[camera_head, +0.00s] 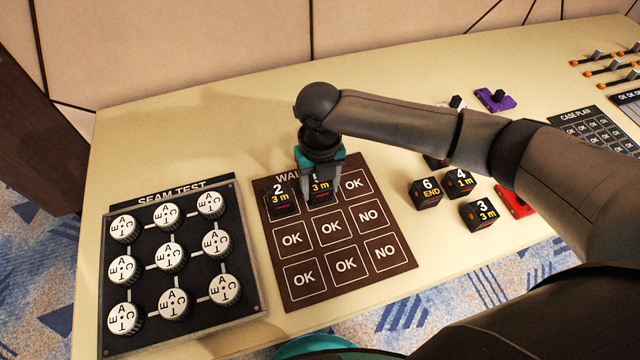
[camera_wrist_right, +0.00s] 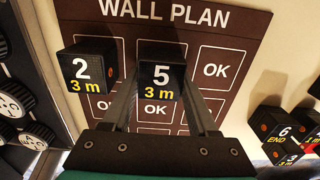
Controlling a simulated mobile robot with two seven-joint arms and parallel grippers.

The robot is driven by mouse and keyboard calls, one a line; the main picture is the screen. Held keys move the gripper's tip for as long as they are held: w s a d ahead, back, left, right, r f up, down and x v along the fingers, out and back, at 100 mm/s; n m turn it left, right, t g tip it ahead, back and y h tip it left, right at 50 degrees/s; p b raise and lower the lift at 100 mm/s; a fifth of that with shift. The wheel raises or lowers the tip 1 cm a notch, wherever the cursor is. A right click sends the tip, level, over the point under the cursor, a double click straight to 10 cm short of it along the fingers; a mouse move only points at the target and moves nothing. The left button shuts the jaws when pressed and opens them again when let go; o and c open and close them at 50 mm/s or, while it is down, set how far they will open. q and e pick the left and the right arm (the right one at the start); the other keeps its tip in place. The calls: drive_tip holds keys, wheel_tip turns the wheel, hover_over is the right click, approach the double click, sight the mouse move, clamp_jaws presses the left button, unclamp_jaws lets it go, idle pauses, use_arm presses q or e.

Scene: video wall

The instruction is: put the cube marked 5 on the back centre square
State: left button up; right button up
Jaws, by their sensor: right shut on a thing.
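The black cube marked 5 (camera_wrist_right: 160,75) with "3 m" on it is between the fingers of my right gripper (camera_head: 320,185), which is shut on it. It is at the back centre square of the brown WALL PLAN board (camera_head: 347,298); in the head view the gripper hides part of the cube (camera_head: 321,189). I cannot tell whether its underside touches the board. The cube marked 2 (camera_head: 281,200) sits on the back left square, just left of it, also seen in the wrist view (camera_wrist_right: 88,70). My left gripper is not in view.
Cubes marked 6 (camera_head: 427,193), 4 (camera_head: 459,182) and 3 (camera_head: 479,212) stand right of the board, with another cube partly hidden by my arm. The SEAM TEST panel (camera_head: 240,300) with round knobs lies left. The table (camera_head: 200,130) behind the board is clear.

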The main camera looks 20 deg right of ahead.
sight(320, 184)
drive_tip(key=o, duration=1)
drive_tip(key=shift+f, duration=0.1)
drive_tip(key=shift+c, duration=0.2)
drive_tip(key=o, duration=0.4)
use_arm(q)
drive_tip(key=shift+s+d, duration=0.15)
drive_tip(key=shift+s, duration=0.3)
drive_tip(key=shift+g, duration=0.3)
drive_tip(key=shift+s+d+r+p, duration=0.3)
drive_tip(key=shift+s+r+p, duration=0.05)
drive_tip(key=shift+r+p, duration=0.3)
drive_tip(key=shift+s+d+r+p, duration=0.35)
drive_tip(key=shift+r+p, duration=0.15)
drive_tip(key=shift+p, duration=0.1)
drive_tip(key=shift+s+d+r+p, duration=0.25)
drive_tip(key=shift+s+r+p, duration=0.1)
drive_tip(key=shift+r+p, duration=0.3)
use_arm(e)
drive_tip(key=shift+r, duration=6.15)
